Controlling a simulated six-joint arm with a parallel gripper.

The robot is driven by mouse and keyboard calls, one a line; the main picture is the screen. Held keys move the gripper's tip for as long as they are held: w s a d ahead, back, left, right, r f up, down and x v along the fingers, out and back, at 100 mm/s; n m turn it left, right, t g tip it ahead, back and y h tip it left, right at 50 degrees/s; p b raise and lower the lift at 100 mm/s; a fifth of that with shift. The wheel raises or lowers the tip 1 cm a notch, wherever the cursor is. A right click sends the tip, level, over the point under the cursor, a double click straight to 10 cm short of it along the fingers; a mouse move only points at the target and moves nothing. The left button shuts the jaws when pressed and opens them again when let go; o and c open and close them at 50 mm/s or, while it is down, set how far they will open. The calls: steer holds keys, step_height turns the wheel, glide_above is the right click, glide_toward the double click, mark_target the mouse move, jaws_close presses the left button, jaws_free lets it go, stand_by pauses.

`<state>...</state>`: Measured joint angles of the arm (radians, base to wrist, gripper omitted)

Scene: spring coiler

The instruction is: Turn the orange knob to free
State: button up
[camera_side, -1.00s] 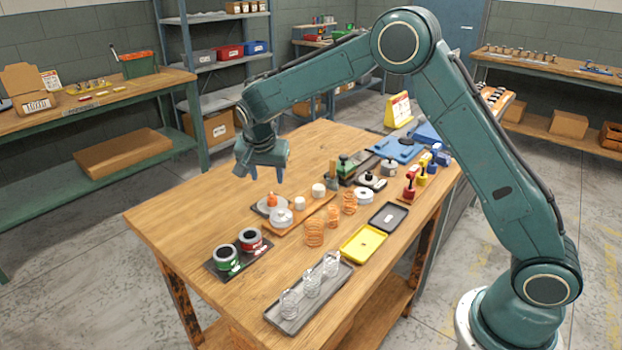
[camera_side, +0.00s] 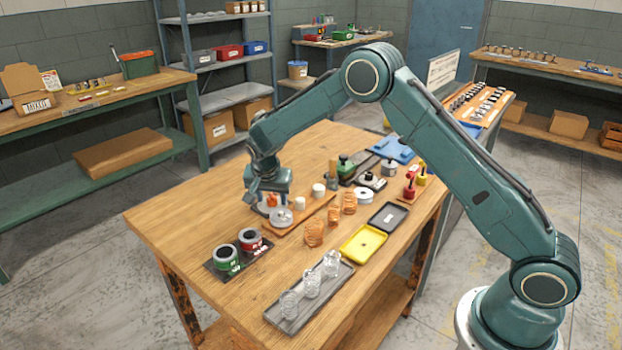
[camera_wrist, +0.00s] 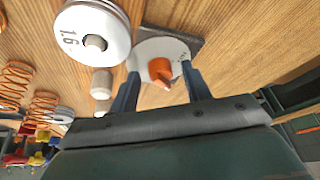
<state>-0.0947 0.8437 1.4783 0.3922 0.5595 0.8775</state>
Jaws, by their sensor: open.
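The orange knob (camera_wrist: 160,69) sits on a pale round dial plate (camera_wrist: 151,50) on a dark base in the wrist view. Its pointer aims toward the lower right there. In the side view the orange knob (camera_side: 272,199) is partly hidden by my gripper. My gripper (camera_wrist: 160,72) is open, with one finger on each side of the knob and a visible gap to it. In the side view my gripper (camera_side: 268,205) is low at the knob. The plate's lettering is too small to read.
A white disc marked 1.6 (camera_wrist: 90,35) and a white cylinder (camera_side: 300,203) stand close beside the knob on a wooden board. Orange coils (camera_side: 314,232), a yellow tray (camera_side: 363,243) and two wire spools (camera_side: 227,257) stand nearby. Bare tabletop lies left of the knob.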

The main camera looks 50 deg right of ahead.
steer(key=c, duration=1)
steer(key=shift+n, duration=0.4)
steer(key=shift+s+d+n+t+y, duration=0.15)
steer(key=shift+n+t+y, duration=0.35)
steer(key=shift+n, duration=0.7)
steer(key=n+y, duration=0.1)
steer(key=n, duration=0.2)
steer(key=shift+d+n+t, duration=0.1)
steer(key=shift+n+t, duration=0.2)
steer(key=shift+n, duration=0.1)
steer(key=n+y, duration=0.2)
steer(key=n, duration=0.2)
steer(key=shift+d, duration=0.2)
steer(key=shift+n+y, duration=0.5)
steer(key=shift+n, duration=1)
